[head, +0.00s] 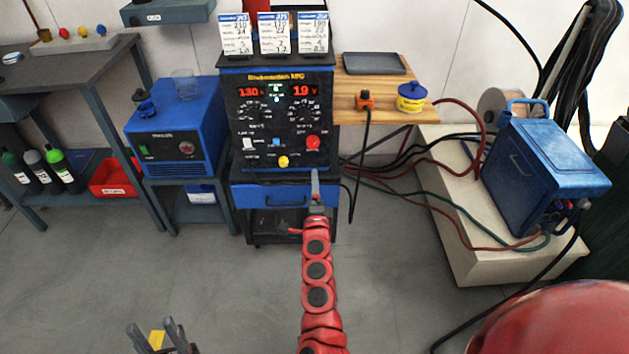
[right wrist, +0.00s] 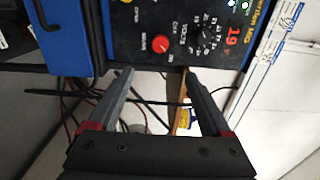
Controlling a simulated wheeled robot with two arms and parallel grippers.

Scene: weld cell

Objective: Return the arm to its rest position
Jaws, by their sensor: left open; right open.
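My right arm (head: 317,270), red and jointed, reaches up the middle of the head view toward the welding machine (head: 278,120). My right gripper (head: 315,180) is seen nearly edge-on, in front of the machine's lower edge and the blue drawer (head: 285,197). In the right wrist view its fingers (right wrist: 158,75) are apart with nothing held between them. The machine's red knob (right wrist: 161,44) appears beyond the fingertips. My left gripper (head: 152,330) is low at the bottom left, fingers apart, above the floor. A small yellow patch shows between its fingers; I cannot tell what it is.
A blue unit (head: 177,130) stands left of the machine, beside a grey bench (head: 70,70). A wooden shelf (head: 385,112) is at the right. A blue box (head: 545,170) sits on a pale plinth (head: 475,268), with cables running to it. The floor (head: 110,275) at front left is clear.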

